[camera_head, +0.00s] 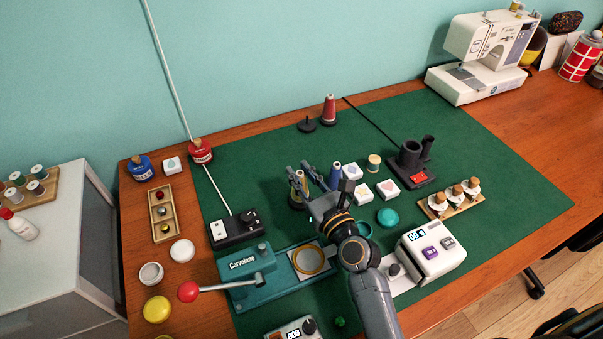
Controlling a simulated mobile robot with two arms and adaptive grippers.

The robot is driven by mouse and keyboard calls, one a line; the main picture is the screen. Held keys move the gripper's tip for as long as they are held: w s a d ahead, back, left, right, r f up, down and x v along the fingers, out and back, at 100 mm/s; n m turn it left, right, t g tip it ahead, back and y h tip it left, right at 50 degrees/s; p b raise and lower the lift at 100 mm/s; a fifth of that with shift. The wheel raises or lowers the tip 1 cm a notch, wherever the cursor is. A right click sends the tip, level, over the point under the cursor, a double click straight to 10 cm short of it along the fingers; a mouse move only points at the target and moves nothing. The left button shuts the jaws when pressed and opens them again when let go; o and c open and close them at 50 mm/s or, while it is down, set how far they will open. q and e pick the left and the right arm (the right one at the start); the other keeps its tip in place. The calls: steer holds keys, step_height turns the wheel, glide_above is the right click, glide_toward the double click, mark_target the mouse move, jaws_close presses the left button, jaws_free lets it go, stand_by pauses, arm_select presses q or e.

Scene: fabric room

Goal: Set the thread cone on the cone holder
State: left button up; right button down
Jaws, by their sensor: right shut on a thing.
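My right gripper (299,170) reaches in from the bottom over the green mat, shut on a tan thread cone (299,185) between its fingers. A dark round base (296,204) shows below the tan cone; I cannot tell whether the cone touches it. A blue cone (336,173) stands just right of the fingers. A black holder with a bare upright pin (307,124) stands at the back of the mat, apart from the gripper. A red cone (329,112) stands upright on a dark base beside it. My left gripper is not in view.
A black two-cup stand (411,160) is farther right. A teal press (262,278) and a black switch box (237,230) are nearer. The mat behind the gripper is mostly clear.

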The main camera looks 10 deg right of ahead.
mark_target(303, 180)
stand_by(0.4)
steer(key=shift+f, duration=0.6)
stand_by(0.3)
steer(key=c, duration=1.4)
jaws_free()
steer(key=shift+r, duration=0.1)
steer(key=shift+s, duration=0.1)
steer(key=shift+v, duration=2.65)
steer(key=shift+b+v, duration=0.65)
steer(key=shift+v, duration=2.1)
